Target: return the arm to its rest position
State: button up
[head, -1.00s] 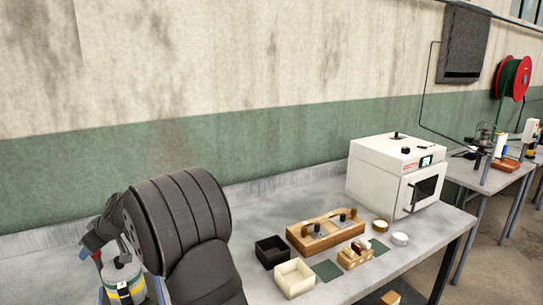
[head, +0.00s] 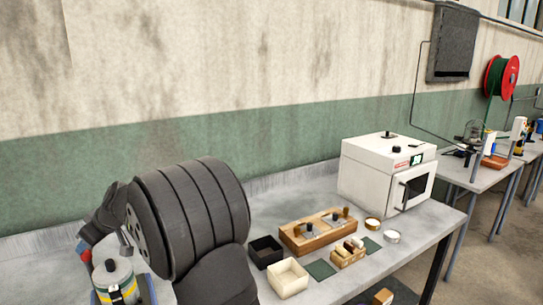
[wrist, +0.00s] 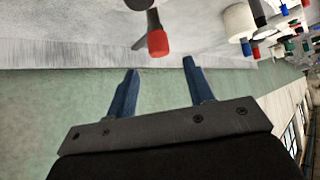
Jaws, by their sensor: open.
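My gripper (wrist: 160,68) shows in the wrist view as two blue fingers, spread apart. No object is between them. A red-ended tool (wrist: 157,42) with a dark part shows just beyond the fingertips, apart from them as far as I can tell. In the head view my dark ribbed arm fills the lower left, to the left of the bench items. The gripper's fingers cannot be made out there.
On the grey bench (head: 310,197) stand a white oven (head: 372,172), a wooden holder (head: 318,234), a black box (head: 265,251) and a cream box (head: 288,278). A banded canister (head: 115,282) stands beside my arm. A white cylinder (wrist: 239,20) shows in the wrist view.

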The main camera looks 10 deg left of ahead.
jog(key=v, duration=1.1)
jog(key=x, duration=1.8)
jog(key=shift+d+r+m+t, duration=0.25)
jog(key=shift+m+t, duration=0.15)
jog(key=shift+m, duration=0.1)
jog(key=shift+m+t, duration=0.6)
jog(key=shift+m, duration=0.2)
jog(key=shift+m+t+h, duration=0.4)
jog(key=shift+m+t, duration=0.5)
jog(key=shift+m, duration=0.3)
jog(key=shift+m+t+h, duration=0.9)
jog(key=shift+m+t, duration=0.4)
jog(key=shift+m, duration=0.7)
